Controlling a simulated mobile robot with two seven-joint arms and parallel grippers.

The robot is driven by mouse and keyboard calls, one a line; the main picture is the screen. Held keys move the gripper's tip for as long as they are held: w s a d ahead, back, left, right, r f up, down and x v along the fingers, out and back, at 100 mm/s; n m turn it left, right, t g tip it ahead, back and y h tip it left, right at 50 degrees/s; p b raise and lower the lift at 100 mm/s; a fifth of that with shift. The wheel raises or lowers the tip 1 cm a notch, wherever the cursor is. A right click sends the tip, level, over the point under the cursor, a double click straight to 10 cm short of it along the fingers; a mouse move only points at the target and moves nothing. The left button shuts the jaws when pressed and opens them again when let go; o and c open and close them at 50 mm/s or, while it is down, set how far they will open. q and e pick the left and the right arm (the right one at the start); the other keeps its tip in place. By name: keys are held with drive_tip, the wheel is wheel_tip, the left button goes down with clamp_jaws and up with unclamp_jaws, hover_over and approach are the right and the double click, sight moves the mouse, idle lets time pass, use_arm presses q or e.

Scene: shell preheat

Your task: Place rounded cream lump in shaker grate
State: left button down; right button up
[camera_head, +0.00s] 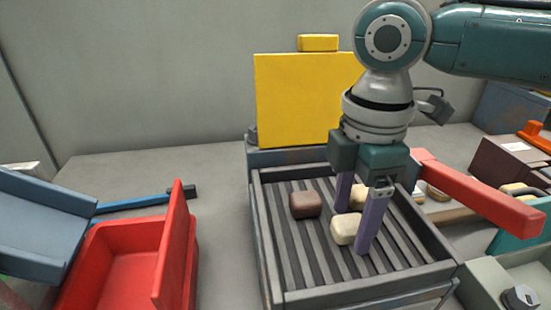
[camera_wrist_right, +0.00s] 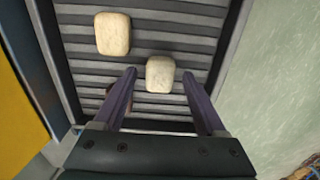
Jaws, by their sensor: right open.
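The shaker grate (camera_head: 281,240) is a dark slatted tray in a grey frame. Two cream lumps lie on its slats, a front one (camera_head: 345,230) and a back one (camera_head: 357,196). A brown lump (camera_head: 305,205) lies to their left. My right gripper (camera_head: 353,231) points down over the grate, open, its purple fingers partly covering the cream lumps. In the right wrist view, the front cream lump (camera_wrist_right: 160,74) appears between the fingertips (camera_wrist_right: 159,75), with gaps on both sides. The other cream lump (camera_wrist_right: 112,33) is up and left of it. My left gripper is out of view.
A yellow panel (camera_head: 290,100) stands behind the grate. A red bin (camera_head: 125,262) and a blue chute (camera_head: 35,225) are at left. A red bar (camera_head: 480,195) and a grey-green box (camera_head: 490,280) crowd the right. Bare table lies between bin and grate.

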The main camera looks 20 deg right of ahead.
sight(351, 220)
wheel_tip(351, 220, up, 12)
drive_tip(key=p, duration=0.1)
drive_tip(key=shift+r, duration=0.2)
idle(0.3)
